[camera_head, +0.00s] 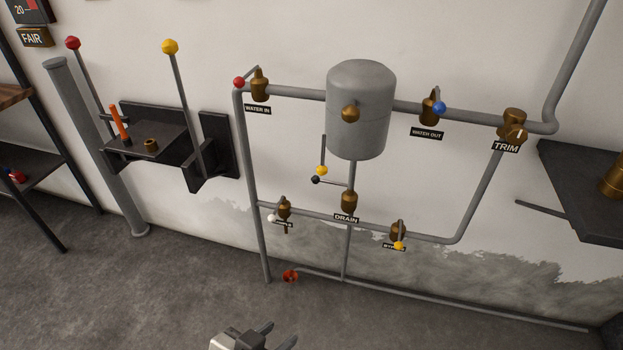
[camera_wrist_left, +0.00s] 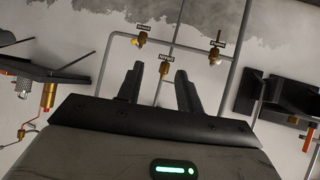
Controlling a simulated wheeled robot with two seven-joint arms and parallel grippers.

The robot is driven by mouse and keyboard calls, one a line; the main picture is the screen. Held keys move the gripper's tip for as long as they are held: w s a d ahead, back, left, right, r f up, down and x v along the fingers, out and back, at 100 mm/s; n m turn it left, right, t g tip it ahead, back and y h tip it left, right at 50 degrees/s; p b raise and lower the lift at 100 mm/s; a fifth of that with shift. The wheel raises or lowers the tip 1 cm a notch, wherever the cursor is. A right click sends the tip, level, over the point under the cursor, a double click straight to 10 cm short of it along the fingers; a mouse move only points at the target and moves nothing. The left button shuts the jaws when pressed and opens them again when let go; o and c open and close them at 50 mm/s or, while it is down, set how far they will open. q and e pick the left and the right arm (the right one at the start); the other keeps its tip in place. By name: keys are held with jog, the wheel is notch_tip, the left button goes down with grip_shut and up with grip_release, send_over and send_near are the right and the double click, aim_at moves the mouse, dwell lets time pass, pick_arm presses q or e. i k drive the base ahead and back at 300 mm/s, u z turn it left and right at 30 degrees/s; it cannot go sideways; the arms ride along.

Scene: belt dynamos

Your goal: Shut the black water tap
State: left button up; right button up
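The only black-knobbed tap I see is on the brass DRAIN valve (camera_head: 349,203) below the grey tank (camera_head: 361,90). Its black knob (camera_head: 315,180) sits left of the valve, on a lever that lies nearly level. A yellow knob (camera_head: 321,171) hangs just above it on an upright rod. My left gripper (camera_head: 281,333) is at the bottom of the head view, below and apart from the taps. In the left wrist view its two fingers (camera_wrist_left: 158,72) are spread with nothing between them. The black knob cannot be made out there. My right gripper is not in view.
Other taps have a red knob (camera_head: 239,83), a blue knob (camera_head: 440,108), a white knob (camera_head: 271,218) and a low yellow knob (camera_head: 398,245). A black wall shelf (camera_head: 150,140) with levers is left. A dark bench (camera_head: 580,190) is right. Open floor lies in front.

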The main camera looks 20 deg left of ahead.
aim_at(315, 179)
jog(key=k, duration=0.65)
jog(key=u, duration=0.8)
jog(key=i, duration=1.45)
jog(key=z, duration=0.7)
